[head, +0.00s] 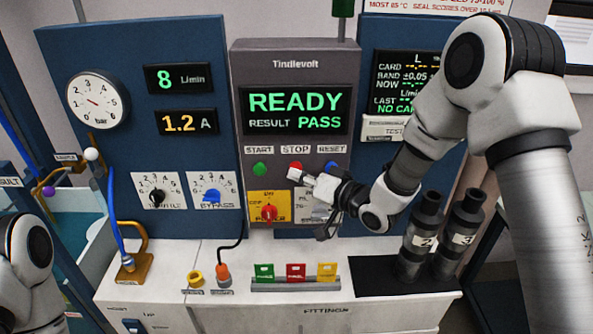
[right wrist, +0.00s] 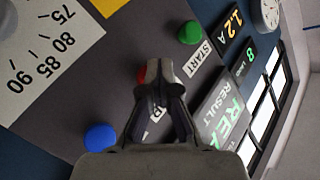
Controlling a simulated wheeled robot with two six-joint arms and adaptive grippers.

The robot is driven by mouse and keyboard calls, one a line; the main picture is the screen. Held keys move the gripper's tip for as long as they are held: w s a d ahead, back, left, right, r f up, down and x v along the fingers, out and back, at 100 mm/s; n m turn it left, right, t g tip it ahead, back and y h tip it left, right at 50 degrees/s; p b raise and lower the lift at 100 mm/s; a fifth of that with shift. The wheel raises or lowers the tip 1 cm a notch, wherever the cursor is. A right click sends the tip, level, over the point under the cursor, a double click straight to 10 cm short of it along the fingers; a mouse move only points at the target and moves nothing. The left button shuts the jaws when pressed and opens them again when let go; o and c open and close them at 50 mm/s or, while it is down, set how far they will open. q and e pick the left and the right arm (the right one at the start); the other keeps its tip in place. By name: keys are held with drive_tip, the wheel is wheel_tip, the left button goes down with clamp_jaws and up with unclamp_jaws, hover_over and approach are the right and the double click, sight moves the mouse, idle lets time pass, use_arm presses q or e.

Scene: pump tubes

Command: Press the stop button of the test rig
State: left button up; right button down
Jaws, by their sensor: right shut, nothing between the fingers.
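The test rig's grey panel (head: 338,60) shows READY and RESULT PASS on its screen (head: 294,112). Below the screen, the red stop button (head: 296,164) sits under the STOP label (head: 295,150). My right gripper (head: 295,174) is shut and empty, its tips at the lower edge of the stop button. In the right wrist view the shut fingertips (right wrist: 158,68) cover most of the red button (right wrist: 141,75); I cannot tell whether they touch it. The left gripper is not in view.
The green start button (head: 260,169) is to the left of the stop button, and the blue reset button (right wrist: 100,137) is on its other side. A red rotary knob (head: 269,213) sits below. Two dark cylinders (head: 421,240) stand on the bench at right.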

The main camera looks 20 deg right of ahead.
idle(0.6)
drive_tip(key=shift+w, duration=0.2)
drive_tip(key=shift+d+r, duration=0.1)
drive_tip(key=shift+r, duration=0.1)
drive_tip(key=shift+w+r, duration=0.1)
idle(0.3)
drive_tip(key=s, duration=0.2)
drive_tip(key=s+a, duration=0.1)
drive_tip(key=s+b, duration=0.1)
drive_tip(key=s, duration=0.1)
drive_tip(key=shift+s+a+f, duration=0.3)
drive_tip(key=shift+s+a, duration=0.05)
